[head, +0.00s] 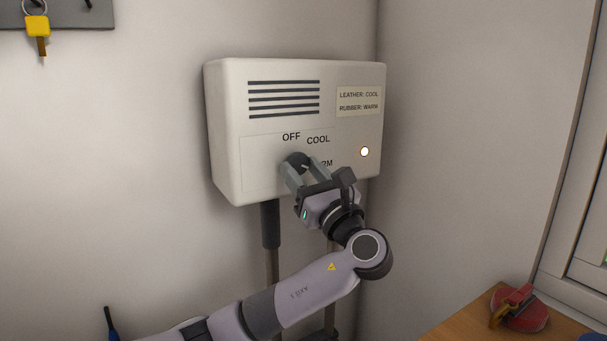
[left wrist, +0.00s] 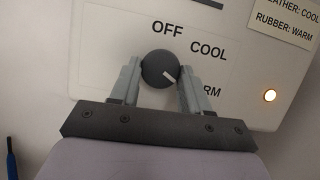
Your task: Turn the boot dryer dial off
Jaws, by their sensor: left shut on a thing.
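The boot dryer (head: 225,130) is a white box on the wall with dark vent slots and the labels OFF, COOL and a partly hidden WARM. Its round dark dial (head: 296,159) sits below the labels. A round light (head: 364,152) on the dryer glows. My right gripper is in neither view.
A sticker (head: 359,102) on the dryer reads LEATHER: COOL, RUBBER: WARM. A dark pipe (head: 270,225) runs down below the box. A yellow-tagged key (head: 38,27) hangs upper left. A wooden surface (head: 455,328) with a red object (head: 520,312) is at lower right.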

